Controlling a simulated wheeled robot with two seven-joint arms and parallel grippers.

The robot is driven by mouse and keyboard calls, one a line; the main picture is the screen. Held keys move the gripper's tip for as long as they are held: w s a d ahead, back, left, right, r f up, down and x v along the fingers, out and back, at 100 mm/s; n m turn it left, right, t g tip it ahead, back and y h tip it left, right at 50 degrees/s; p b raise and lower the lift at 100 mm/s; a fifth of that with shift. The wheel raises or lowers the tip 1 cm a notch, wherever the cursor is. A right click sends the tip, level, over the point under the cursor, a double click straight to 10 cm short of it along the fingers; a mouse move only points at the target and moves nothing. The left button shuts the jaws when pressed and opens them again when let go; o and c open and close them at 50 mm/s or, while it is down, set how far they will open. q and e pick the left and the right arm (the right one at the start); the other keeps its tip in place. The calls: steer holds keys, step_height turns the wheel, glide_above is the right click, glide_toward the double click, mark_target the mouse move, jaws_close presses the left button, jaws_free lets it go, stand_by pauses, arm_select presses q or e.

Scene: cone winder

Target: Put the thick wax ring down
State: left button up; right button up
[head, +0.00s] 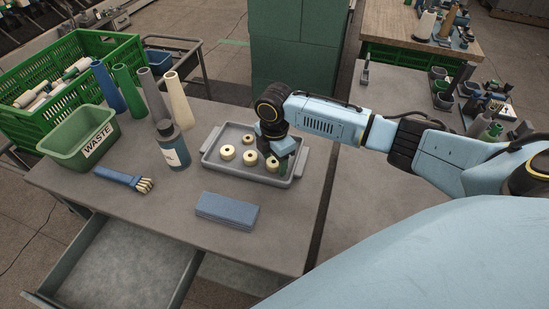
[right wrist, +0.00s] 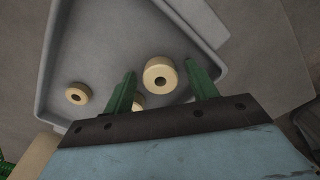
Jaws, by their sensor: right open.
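Several cream wax rings lie in a grey tray (head: 213,157) on the table in the head view. My right gripper (head: 284,166), with green fingers, is over the tray's right part, next to a ring (head: 272,163). In the right wrist view the right gripper (right wrist: 160,85) is open, and a thick-looking ring (right wrist: 160,74) shows between its fingertips, apart from both. I cannot tell for sure which ring is thickest. My left gripper is out of view.
A blue folded cloth (head: 227,211) lies in front. A green waste bin (head: 80,138), several upright tubes (head: 128,90) and a green crate (head: 110,48) fill the left. An open drawer (head: 120,265) juts out at the front.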

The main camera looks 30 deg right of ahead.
mark_target(275, 161)
step_height(275, 161, up, 12)
steer(key=p, duration=0.1)
steer(key=shift+r, duration=0.2)
stand_by(0.5)
